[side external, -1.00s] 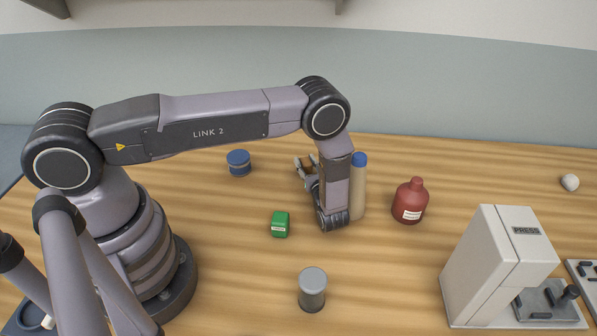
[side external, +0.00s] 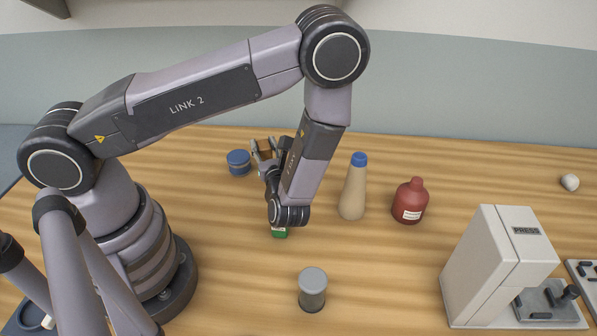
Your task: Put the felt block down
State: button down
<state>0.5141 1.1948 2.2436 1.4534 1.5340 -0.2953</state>
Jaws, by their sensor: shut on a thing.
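My gripper (side external: 265,149) is at the middle left of the table, to the right of the blue-lidded tin, with its fingers pointing away from the camera. It is shut on a small brown block (side external: 266,146), which I take to be the felt block. Only part of the block shows between the fingers. It looks held above the table, but its exact height and underside cannot be told.
A blue round tin (side external: 239,163) is close to the left. A green block (side external: 279,233) is mostly hidden by my wrist. A tan bottle (side external: 353,192), red bottle (side external: 409,202), grey-lidded jar (side external: 312,290) and press (side external: 497,265) stand rightward.

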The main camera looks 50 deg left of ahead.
jog(key=s+a+n+g, duration=0.9)
jog(key=s+a+g, duration=0.55)
jog(key=s, duration=0.55)
jog(key=shift+t, duration=0.35)
jog(key=w+a+f, duration=0.2)
jog(key=a, duration=0.2)
jog(key=w+a+f, duration=0.5)
jog(key=a+f, duration=0.1)
jog(key=a, duration=0.1)
jog(key=shift+w+a+f, duration=0.15)
jog(key=shift+a+f, duration=0.1)
jog(key=shift+a, duration=0.1)
jog(key=shift+w+a+f, duration=0.1)
jog(key=shift+a+f, duration=0.1)
jog(key=shift+w+a+f, duration=0.1)
jog(key=shift+f, duration=1.6)
jog(key=c, duration=0.8)
grip_release()
jog(key=shift+f, duration=0.15)
